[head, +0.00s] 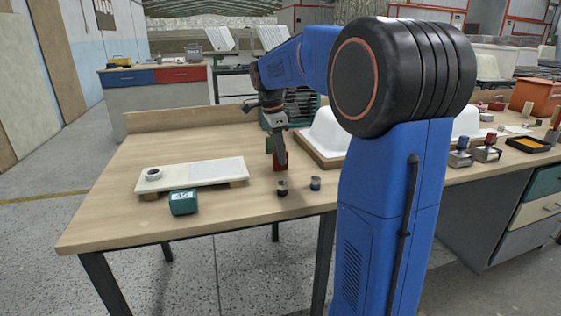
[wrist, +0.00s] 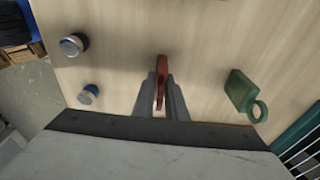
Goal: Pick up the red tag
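The red tag (wrist: 162,72) stands between my two fingers in the wrist view, seen nearly edge-on, with its ring toward the palm. My gripper (wrist: 162,82) has a finger close against each side of it and looks shut on it. In the head view my gripper (head: 281,158) points down at the table, and the red tag (head: 281,167) shows at its fingertips. I cannot tell whether the tag touches the tabletop. A green tag with a ring (wrist: 242,92) stands apart to the right in the wrist view, and behind my gripper in the head view (head: 269,145).
A pale board (head: 205,172) and a teal box (head: 183,202) lie to the left. A white tub shell (head: 322,131) stands behind, partly hidden by my arm.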

